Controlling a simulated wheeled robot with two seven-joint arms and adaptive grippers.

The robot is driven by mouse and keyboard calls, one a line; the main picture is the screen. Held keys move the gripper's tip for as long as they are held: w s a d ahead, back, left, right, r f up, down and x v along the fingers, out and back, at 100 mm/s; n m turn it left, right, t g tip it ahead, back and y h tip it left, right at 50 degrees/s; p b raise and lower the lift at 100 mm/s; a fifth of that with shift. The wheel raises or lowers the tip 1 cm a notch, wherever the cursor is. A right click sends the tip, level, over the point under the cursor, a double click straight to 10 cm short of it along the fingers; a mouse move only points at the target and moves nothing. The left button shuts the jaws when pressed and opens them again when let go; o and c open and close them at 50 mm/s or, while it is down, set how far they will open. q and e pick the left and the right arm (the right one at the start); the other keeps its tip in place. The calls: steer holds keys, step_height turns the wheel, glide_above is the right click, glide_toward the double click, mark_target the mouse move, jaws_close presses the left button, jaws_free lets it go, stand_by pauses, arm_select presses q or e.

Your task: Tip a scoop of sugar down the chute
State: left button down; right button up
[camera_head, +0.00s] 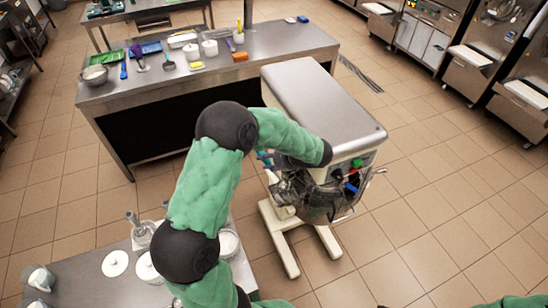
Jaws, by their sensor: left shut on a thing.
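The batch freezer (325,100) stands in the middle, a cream machine with a flat steel top. Its dark, partly see-through front (325,203) faces the lower side; I cannot make out the chute opening clearly. My left arm reaches up from the bottom and bends over to this front. My left gripper (284,186) is at the left part of the front, partly hidden by its own wrist. It is shut on what seems to be the scoop, which is mostly hidden; I cannot tell its tilt or whether sugar is in it. My right gripper is not in view.
The near steel table (90,278) holds white tubs, a lid (115,263) and a clear jug (40,278). A back counter (270,42) carries trays, a bowl (95,74) and tools. Steel units line the right wall. Tiled floor right of the freezer is clear.

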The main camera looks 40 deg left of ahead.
arm_select(q)
steer(key=shift+s+a+f+h+p, duration=0.1)
steer(key=shift+a+f+h+p, duration=0.05)
steer(key=shift+a+h+p, duration=0.3)
steer(key=shift+s+a+f+t+h+p, duration=0.1)
steer(key=shift+a+f+h+p, duration=0.9)
steer(key=shift+p, duration=1.45)
steer(key=shift+w+a+f+t+h+p, duration=0.1)
steer(key=shift+a+f+h+p, duration=0.3)
steer(key=shift+h+p, duration=1.6)
steer(key=shift+s+a+f+t+h+p, duration=0.1)
steer(key=shift+a+f+h+p, duration=0.65)
steer(key=shift+p, duration=2.15)
steer(key=shift+d, duration=0.1)
